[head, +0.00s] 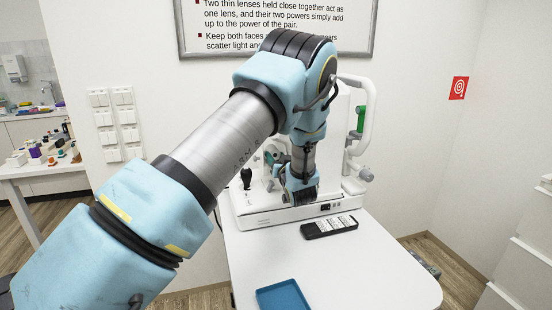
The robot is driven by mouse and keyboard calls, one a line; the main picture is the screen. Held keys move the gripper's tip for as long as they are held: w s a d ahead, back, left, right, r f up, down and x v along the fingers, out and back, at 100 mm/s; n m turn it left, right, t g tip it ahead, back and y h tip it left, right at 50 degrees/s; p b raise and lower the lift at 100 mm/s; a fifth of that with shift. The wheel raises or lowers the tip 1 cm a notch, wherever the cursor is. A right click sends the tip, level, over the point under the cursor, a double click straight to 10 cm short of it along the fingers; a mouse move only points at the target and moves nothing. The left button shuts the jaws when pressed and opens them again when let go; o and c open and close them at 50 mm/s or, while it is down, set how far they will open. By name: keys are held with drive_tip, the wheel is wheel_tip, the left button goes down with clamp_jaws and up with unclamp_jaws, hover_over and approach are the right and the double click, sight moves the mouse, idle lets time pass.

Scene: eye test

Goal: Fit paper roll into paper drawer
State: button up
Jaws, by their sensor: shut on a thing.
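The white eye-test machine (268,217) stands at the back of the white table. My gripper (301,200) is low in front of its base, left of a small black panel (326,207) on the base front. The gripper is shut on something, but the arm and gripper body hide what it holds. I cannot make out a paper roll. I cannot pick out the paper drawer for certain; my gripper covers part of the base front. Whether the gripper touches the base cannot be told.
An empty-looking blue tray (284,295) is at the near edge. The table's right side is clear. A joystick (246,179) stands left of my gripper.

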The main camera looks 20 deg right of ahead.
drive_tip(key=shift+f+b, duration=0.4)
drive_tip(key=shift+b, duration=0.05)
idle(0.4)
drive_tip(key=o, duration=1)
drive_tip(key=shift+o, duration=0.2)
